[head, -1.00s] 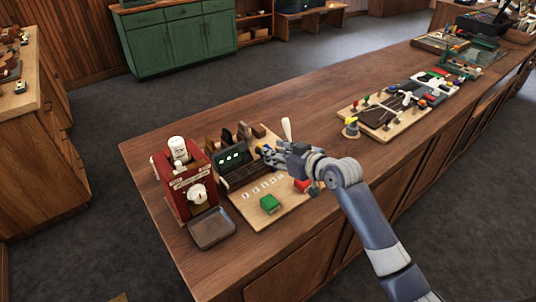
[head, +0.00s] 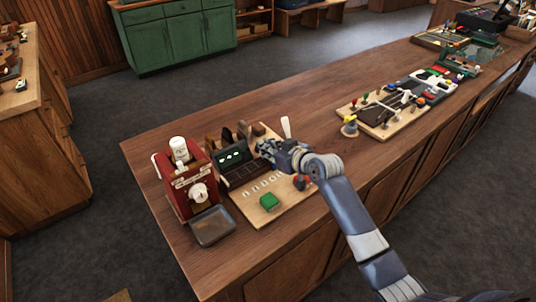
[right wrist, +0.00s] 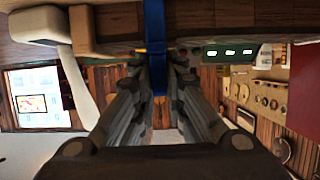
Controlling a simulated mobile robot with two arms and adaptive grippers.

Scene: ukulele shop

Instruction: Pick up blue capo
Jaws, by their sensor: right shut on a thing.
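My right gripper (head: 264,147) is over the wooden board (head: 283,203) on the counter, beside the dark box with the green-lit display. In the right wrist view its two fingers (right wrist: 158,72) close on a blue upright piece, the blue capo (right wrist: 155,45). The capo's lower part is between the fingertips and its upper part runs out of the top of the picture. In the head view the capo is hidden by the gripper. I cannot tell whether the capo still touches the board. My left gripper is not in view.
A white-handled tool (head: 286,128) stands behind the gripper. A red machine (head: 187,180) and a grey tray (head: 211,226) are at left. The counter's middle is clear.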

